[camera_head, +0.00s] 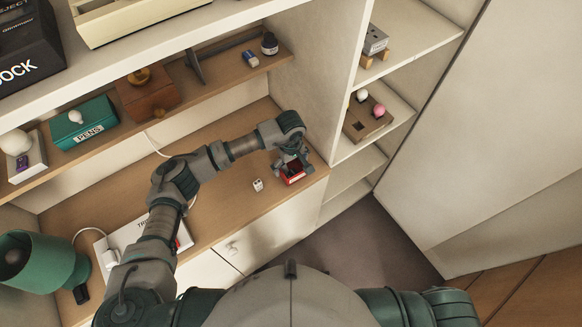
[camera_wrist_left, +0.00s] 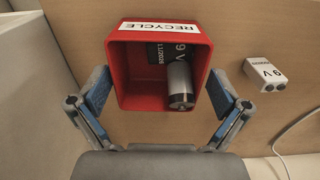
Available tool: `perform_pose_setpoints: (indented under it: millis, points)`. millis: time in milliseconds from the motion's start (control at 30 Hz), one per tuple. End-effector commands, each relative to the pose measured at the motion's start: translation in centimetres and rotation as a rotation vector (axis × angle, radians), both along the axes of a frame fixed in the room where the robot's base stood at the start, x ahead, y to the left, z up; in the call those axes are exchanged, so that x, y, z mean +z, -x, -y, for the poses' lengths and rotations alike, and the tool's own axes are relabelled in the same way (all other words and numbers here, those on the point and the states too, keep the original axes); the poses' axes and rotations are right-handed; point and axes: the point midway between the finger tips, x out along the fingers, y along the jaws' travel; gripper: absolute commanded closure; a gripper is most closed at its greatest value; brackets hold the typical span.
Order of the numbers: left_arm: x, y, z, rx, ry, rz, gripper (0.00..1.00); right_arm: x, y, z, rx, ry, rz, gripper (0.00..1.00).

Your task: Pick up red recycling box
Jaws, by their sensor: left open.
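The red recycling box (camera_wrist_left: 125,72) sits on the wooden desk top, with a white "RECYCLE" label on its rim. Inside it lie a grey cylindrical battery (camera_wrist_left: 180,85) and a dark block marked 9 V. In the head view the box (camera_head: 292,178) is near the desk's right end, partly hidden by my gripper. My left gripper (camera_wrist_left: 160,108) is open, with one blue-padded finger on each side of the box. Whether the fingers touch the box is unclear. My right gripper is not in view.
A small white 9 V block (camera_wrist_left: 265,74) stands right of the box in the wrist view, near a white cable (camera_wrist_left: 290,130). A shelf (camera_head: 215,85) runs above the desk. A green lamp (camera_head: 38,262) stands at the left. A side wall panel rises just beyond the box.

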Motion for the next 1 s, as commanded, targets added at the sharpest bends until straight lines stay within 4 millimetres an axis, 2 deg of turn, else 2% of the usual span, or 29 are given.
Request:
perform_pose_setpoints:
  millis: [200,400,433,633,1000]
  points:
    - [-2.2,0.1,0.2,-0.002,0.001,-0.001,0.0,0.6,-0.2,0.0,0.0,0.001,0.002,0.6]
    - [-2.4,0.0,0.2,-0.002,0.001,0.001,0.0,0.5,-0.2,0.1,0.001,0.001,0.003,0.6]
    - [-2.4,0.0,0.2,-0.002,0.001,0.001,0.03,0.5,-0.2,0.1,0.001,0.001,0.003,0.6]
    - [-2.3,0.0,0.1,-0.001,0.001,0.001,0.51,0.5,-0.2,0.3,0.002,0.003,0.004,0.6]
    - [-2.1,0.0,0.1,-0.001,0.002,0.001,0.52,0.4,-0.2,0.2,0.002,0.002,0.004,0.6]
